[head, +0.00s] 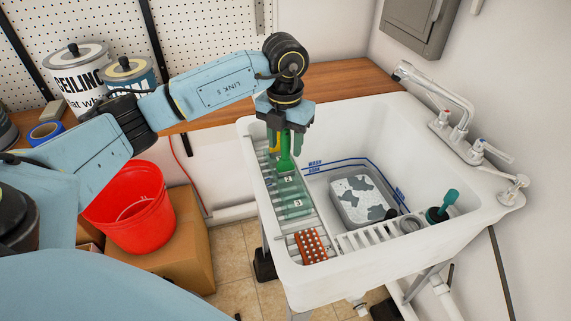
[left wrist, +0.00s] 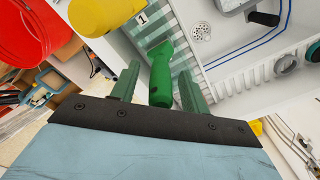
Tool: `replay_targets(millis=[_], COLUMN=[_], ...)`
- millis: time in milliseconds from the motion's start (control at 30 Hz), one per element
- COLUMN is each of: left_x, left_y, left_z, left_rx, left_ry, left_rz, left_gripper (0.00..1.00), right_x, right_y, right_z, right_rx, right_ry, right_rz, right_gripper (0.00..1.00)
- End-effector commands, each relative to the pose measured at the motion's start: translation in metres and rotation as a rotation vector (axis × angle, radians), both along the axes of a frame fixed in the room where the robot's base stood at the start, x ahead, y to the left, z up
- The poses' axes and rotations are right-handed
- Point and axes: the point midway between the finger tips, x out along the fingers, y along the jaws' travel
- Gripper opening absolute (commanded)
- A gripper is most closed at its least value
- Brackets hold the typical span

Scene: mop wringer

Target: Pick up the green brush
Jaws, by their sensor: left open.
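The green brush (head: 286,163) is at the left side of the white sink, by the numbered slots. My left gripper (head: 287,135) points down over it from above. In the left wrist view, the brush's green handle (left wrist: 160,77) lies between my two dark green fingers (left wrist: 158,84). The fingers are open, with a visible gap beside the handle. The lower end of the brush is hard to make out. My right gripper is in neither view.
The white sink (head: 262,215) holds a grey basin (head: 345,222) with mottled contents. A rust-coloured perforated block (head: 311,246) sits on its front left ledge. A faucet (head: 440,95) stands at the right. A red bucket (head: 130,215) stands on a cardboard box (head: 185,240) at left.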

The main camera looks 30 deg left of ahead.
Motion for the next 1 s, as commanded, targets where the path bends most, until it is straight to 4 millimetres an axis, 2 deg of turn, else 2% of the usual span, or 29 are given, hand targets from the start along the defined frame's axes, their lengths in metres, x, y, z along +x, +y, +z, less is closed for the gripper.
replay_targets(millis=[100, 367, 700, 1000], left_x=[0.0, 0.0003, 0.0003, 0.0006], left_y=[0.0003, 0.0001, 0.0001, 0.0001], left_z=[-0.0114, -0.0134, -0.0131, -0.0098], left_rx=[0.001, 0.0, 0.0, 0.0], left_ry=[0.0, -0.001, -0.001, -0.002], left_rz=[0.0, -0.001, 0.0, 0.0], left_gripper=[0.46, 0.46, 0.01, 0.0], right_x=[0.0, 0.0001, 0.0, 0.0], right_y=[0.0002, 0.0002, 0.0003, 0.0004], right_z=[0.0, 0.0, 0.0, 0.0], right_rx=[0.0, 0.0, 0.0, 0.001], right_ry=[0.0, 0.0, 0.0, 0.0], right_rz=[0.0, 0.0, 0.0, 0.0], right_gripper=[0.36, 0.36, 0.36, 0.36])
